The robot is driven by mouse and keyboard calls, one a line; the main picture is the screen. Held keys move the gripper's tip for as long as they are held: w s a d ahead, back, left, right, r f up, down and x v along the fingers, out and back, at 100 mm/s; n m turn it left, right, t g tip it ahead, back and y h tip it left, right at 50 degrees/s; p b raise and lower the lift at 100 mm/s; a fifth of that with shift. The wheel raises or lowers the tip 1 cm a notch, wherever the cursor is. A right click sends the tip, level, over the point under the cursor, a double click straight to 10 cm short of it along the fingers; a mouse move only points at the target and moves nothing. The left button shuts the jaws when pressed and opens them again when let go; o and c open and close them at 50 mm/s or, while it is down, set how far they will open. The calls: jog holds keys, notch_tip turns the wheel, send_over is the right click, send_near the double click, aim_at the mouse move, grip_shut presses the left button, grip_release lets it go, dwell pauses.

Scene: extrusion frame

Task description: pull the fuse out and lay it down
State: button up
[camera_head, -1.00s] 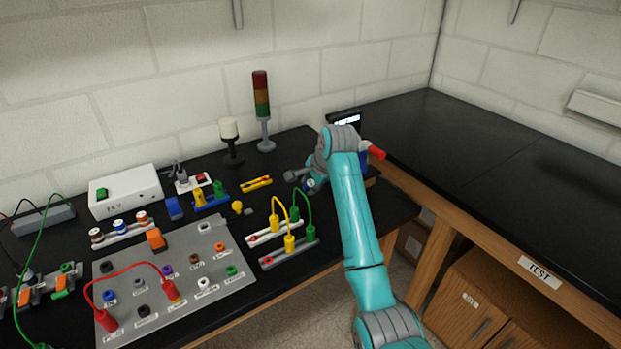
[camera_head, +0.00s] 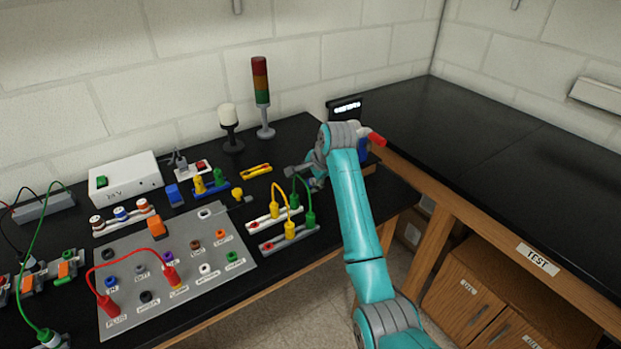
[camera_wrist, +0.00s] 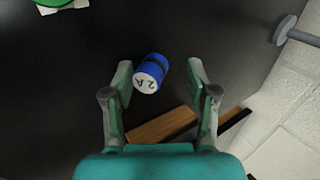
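In the wrist view a short blue cylindrical fuse (camera_wrist: 151,72) with a white end marked "2 A" shows between the two fingers of my gripper (camera_wrist: 160,85), over the dark bench top. The fingers are spread, with a clear gap on the right side of the fuse; on the left the gap is too narrow to judge contact. In the head view my gripper (camera_head: 303,174) is at the right part of the bench, and its fingers are too small to read.
A grey panel (camera_head: 185,262) with coloured sockets and a red lead lies in the middle. A stack light (camera_head: 261,90) and a white lamp (camera_head: 229,117) stand behind. The right bench (camera_head: 500,150) is clear.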

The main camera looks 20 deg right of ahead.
jog(key=shift+r, duration=0.1)
jog(key=v, duration=1.1)
jog(key=shift+s+r, duration=0.2)
jog(key=shift+r, duration=0.15)
jog(key=shift+d, duration=0.15)
